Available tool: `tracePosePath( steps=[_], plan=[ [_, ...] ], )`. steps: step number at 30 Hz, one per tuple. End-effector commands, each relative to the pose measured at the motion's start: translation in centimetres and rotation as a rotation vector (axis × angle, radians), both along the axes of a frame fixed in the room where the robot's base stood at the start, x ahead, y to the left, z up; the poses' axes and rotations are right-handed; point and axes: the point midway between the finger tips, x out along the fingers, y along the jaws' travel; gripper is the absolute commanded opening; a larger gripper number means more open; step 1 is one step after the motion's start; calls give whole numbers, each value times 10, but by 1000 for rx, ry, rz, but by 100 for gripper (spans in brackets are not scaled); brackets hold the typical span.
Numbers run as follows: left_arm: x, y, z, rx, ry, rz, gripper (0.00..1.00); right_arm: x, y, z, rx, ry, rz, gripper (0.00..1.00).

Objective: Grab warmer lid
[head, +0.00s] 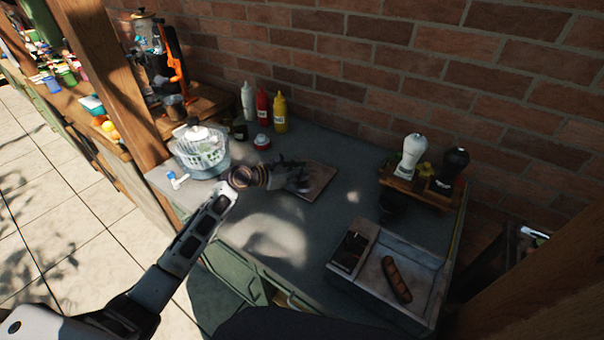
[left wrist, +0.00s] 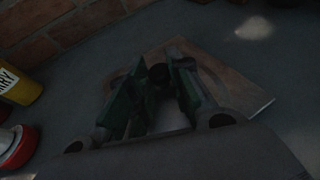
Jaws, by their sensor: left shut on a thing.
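The warmer lid appears to be the flat, square, brownish plate (head: 322,178) lying on the grey table. It also shows in the left wrist view (left wrist: 245,97), with a dark round knob between my fingers. My left gripper (head: 300,184) is over the plate, its fingers (left wrist: 158,74) pointing down and closed around the knob. The fingers and shadow hide part of the plate. The warmer (head: 343,277) seems to be the low box at the front right, with a sausage (head: 396,279) on its pale top. My right gripper does not show.
Ketchup (head: 262,106), mustard (head: 280,112) and white (head: 247,101) bottles stand behind the lid. A bowl (head: 200,155) is at the left. A wooden rack (head: 420,189) with shakers stands at the right, before the brick wall. The table between lid and warmer is mostly clear.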

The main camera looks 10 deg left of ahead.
Motion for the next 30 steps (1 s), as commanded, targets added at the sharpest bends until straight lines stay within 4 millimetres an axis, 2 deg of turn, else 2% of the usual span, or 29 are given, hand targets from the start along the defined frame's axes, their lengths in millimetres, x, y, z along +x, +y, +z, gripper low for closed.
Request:
tracePosePath(
  steps=[8, 21, 30],
  plan=[
    [1, 0, 27, -1, -5, 0, 0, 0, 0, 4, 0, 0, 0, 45],
    [1, 0, 88, -1, -6, 0, 0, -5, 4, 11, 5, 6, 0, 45],
    [0, 0, 99, -1, -2, 0, 0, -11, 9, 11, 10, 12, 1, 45]
  ],
)
